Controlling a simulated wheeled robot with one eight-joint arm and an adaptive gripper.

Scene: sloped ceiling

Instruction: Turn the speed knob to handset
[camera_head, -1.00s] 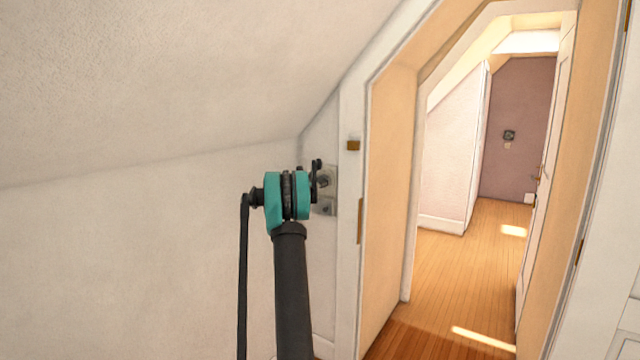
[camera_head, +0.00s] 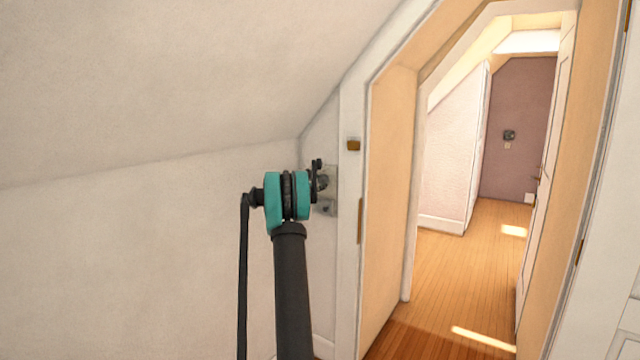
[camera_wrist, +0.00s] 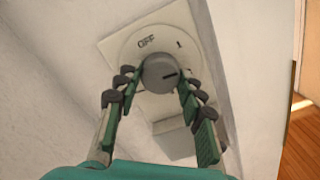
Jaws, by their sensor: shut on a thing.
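The speed knob (camera_wrist: 158,72) is a round grey dial on a pale plate (camera_wrist: 118,48) on the wall. The plate carries the marks "OFF" and "1" above the knob. A dark pointer line on the knob points to the right, slightly up, below the "1". My gripper (camera_wrist: 160,80) has one green finger on each side of the knob and is shut on it. Any lower marks are hidden or cannot be read. In the head view the plate (camera_head: 331,178) shows just beyond my arm, which hides most of the gripper and knob.
A second small pale fitting (camera_wrist: 174,138) sits just below the plate. The sloped ceiling (camera_head: 180,70) comes down close on the left. An open doorway with a wooden floor (camera_head: 450,270) lies to the right of the plate.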

